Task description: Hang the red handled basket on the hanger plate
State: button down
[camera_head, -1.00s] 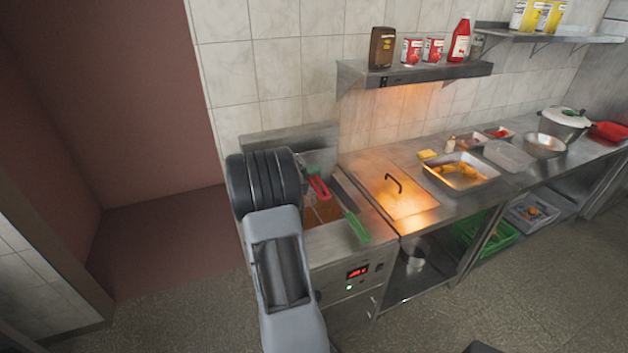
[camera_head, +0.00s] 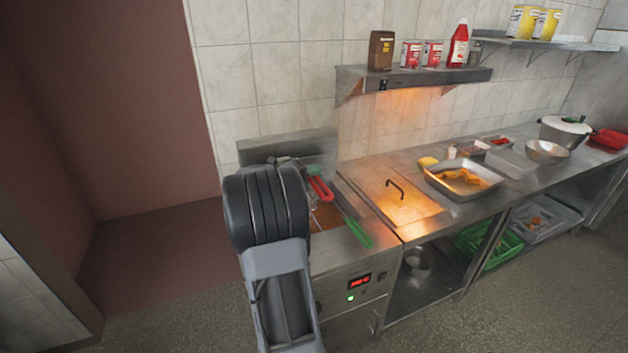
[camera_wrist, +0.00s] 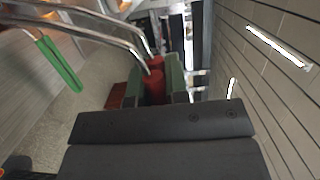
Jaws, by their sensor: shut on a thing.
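The red handle (camera_head: 321,188) of the basket shows just right of my arm, above the fryer. My gripper (camera_wrist: 155,83) is shut on this red handle (camera_wrist: 155,86), with its green-padded fingers on either side of it. In the head view my arm hides most of the gripper and the basket body, so I cannot tell whether the basket is clear of the oil. An upright metal plate (camera_head: 285,147) stands at the back of the fryer, probably the hanger plate, partly hidden by my arm.
A green handle (camera_head: 358,234) lies over the fryer's front right edge and also shows in the wrist view (camera_wrist: 60,64). A lidded metal counter section (camera_head: 405,207) adjoins on the right. A wall shelf (camera_head: 430,77) with cans and bottles hangs above.

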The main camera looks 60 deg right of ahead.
jog(key=shift+w+d+f, duration=0.7)
jog(key=shift+w, duration=0.3)
jog(key=shift+w+d+f, duration=0.7)
jog(key=shift+w, duration=0.25)
jog(key=shift+f+b, duration=0.4)
jog(key=shift+f, duration=0.2)
jog(key=c, duration=1.1)
grip_release()
jog(key=shift+f, duration=0.1)
jog(key=shift+o, duration=0.2)
jog(key=shift+a, duration=0.1)
jog(key=b+v, duration=0.2)
jog(key=v, duration=1.1)
jog(key=shift+w+a, duration=0.15)
jog(key=shift+a, duration=0.1)
